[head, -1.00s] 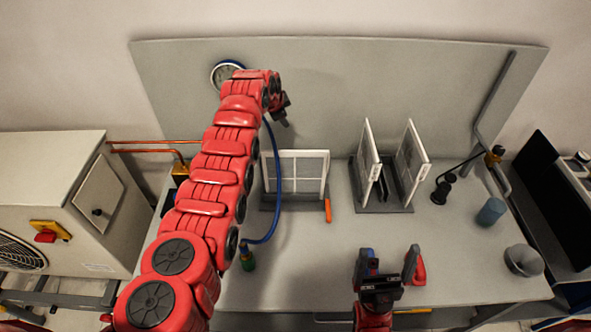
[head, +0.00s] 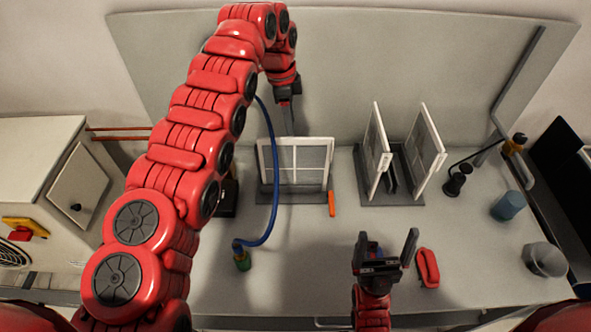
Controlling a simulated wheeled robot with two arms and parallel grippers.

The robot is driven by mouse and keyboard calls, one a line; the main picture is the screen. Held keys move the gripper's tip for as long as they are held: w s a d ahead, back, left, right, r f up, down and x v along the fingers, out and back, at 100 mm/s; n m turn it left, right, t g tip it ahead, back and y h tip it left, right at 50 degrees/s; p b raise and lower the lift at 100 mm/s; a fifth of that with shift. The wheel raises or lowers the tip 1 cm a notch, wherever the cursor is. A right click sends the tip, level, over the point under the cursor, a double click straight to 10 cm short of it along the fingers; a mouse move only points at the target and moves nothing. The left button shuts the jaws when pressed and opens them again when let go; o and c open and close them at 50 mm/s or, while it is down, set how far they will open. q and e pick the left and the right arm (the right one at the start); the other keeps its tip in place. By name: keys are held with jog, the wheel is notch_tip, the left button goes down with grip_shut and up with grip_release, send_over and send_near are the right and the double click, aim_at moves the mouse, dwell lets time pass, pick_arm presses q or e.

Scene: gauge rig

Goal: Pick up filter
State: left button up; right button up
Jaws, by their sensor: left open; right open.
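A white-framed filter (head: 262,161) with a grid face stands upright in a dark base at the back middle of the bench. Two more white-framed panels, a left one (head: 377,140) and a right one (head: 432,130), stand in a grey rack (head: 405,199) to its right. My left gripper (head: 287,120) points down just above the filter's top edge; its fingers are seen nearly edge-on, and I cannot tell how close they are in depth. My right gripper (head: 387,243) is open and empty over the bench front.
A blue hose (head: 274,200) hangs in front of the filter to a fitting (head: 242,259) on the bench. An orange piece (head: 332,203), a red object (head: 428,268), a blue cup (head: 508,206) and a grey funnel (head: 545,259) lie around.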

aim_at(295, 141)
pick_arm(q)
jog(key=shift+s+d+f+p, duration=0.1)
jog(key=shift+d+f+p, duration=0.1)
jog(key=shift+f, duration=0.25)
jog(key=shift+s+d+f+p, duration=0.1)
jog(key=shift+f+p, duration=0.1)
jog(key=shift+f, duration=0.25)
jog(key=f+p, duration=0.1)
jog(key=f, duration=0.1)
jog(key=d+f+p, duration=0.1)
jog(key=f+p, duration=0.1)
jog(key=shift+s+f+p, duration=0.2)
jog(key=shift+p, duration=0.1)
jog(key=shift+f, duration=0.25)
jog(key=shift+w+f, duration=0.1)
jog(key=shift+f, duration=0.05)
grip_shut()
